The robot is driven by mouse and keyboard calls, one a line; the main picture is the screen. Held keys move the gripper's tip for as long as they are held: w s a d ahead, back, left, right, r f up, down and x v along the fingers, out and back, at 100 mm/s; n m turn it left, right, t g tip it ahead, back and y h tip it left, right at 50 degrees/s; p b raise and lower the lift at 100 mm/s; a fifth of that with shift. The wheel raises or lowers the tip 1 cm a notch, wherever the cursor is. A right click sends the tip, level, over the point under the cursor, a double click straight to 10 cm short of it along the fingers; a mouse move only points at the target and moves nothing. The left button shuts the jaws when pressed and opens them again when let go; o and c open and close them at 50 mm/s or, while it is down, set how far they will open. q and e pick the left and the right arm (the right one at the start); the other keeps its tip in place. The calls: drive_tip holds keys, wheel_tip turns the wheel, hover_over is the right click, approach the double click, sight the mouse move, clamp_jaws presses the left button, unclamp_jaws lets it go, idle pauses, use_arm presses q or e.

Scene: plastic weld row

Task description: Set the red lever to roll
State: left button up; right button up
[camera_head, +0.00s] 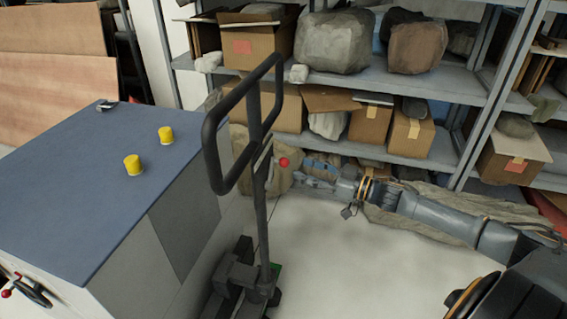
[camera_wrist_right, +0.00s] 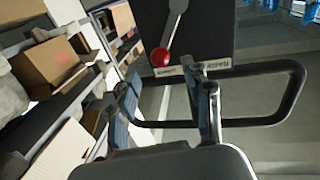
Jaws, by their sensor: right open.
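The red lever's ball knob (camera_head: 284,162) shows beside the dark upright column of a handle frame (camera_head: 262,195). In the right wrist view the red knob (camera_wrist_right: 161,57) sits at the low end of a grey lever arm (camera_wrist_right: 177,22) that slants down to the left on a black plate (camera_wrist_right: 212,35). Two small white labels lie along the plate's lower edge; their words are too small to read. My right gripper (camera_head: 309,172) is just right of the knob. Its fingers (camera_wrist_right: 166,90) are apart, with the knob beyond the gap between them. My left gripper is out of view.
The looped handle bar (camera_head: 213,150) rises above the knob and spans behind the fingers in the wrist view. A blue-topped cabinet (camera_head: 75,185) with two yellow caps stands left. Shelves (camera_head: 390,80) with boxes and rocks stand behind. Pale floor (camera_head: 350,270) is clear.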

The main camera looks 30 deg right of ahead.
sight(284, 162)
drive_tip(key=shift+p+x, duration=0.4)
drive_tip(key=shift+x, duration=3.2)
clamp_jaws()
